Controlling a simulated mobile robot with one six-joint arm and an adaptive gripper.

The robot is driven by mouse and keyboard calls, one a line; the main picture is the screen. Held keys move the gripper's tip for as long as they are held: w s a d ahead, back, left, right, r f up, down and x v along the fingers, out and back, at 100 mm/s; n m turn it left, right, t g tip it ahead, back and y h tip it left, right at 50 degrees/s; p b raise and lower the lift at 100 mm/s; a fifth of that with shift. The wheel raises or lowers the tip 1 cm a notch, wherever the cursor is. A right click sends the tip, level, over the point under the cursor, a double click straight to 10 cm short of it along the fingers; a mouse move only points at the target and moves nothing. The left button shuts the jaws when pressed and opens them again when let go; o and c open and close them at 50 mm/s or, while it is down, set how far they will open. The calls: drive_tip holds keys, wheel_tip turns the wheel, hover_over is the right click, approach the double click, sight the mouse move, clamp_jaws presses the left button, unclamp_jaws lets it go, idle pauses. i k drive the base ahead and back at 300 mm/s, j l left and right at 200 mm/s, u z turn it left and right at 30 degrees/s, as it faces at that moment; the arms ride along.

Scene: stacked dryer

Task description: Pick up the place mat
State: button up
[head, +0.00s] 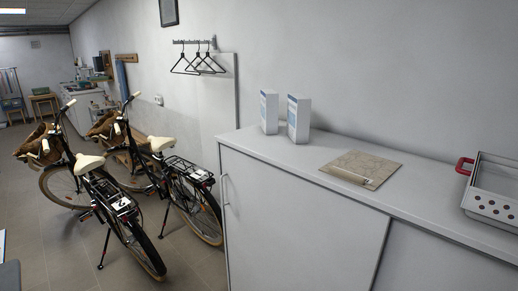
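The place mat (366,164) is a flat, tan, patterned rectangle. It lies on the white cabinet top (335,148), right of the middle in the head view. A narrow pale strip (350,177) runs along its near side; I cannot tell whether it is part of the mat or a separate thing on it. My gripper is not in view, so its state does not show.
Two white-and-blue boxes (298,118) stand upright left of the mat. A metal tray (494,187) with a red handle (464,165) sits at the right. The wall (410,70) is close behind. Two bicycles (125,195) stand on the floor left of the cabinet.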

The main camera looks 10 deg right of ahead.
sight(368, 172)
drive_tip(key=i+j+u, duration=0.3)
drive_tip(key=i+u, duration=0.15)
drive_tip(key=i, duration=0.6)
drive_tip(key=i+l+u, duration=0.1)
drive_tip(key=i+u, duration=0.35)
drive_tip(key=i, duration=0.55)
drive_tip(key=i+z, duration=0.1)
drive_tip(key=z, duration=0.4)
drive_tip(key=i+j+z, duration=0.1)
drive_tip(key=z, duration=0.4)
drive_tip(key=i+j+z, duration=0.1)
drive_tip(key=z, duration=0.4)
drive_tip(key=i+j+z, duration=0.1)
drive_tip(key=z, duration=0.4)
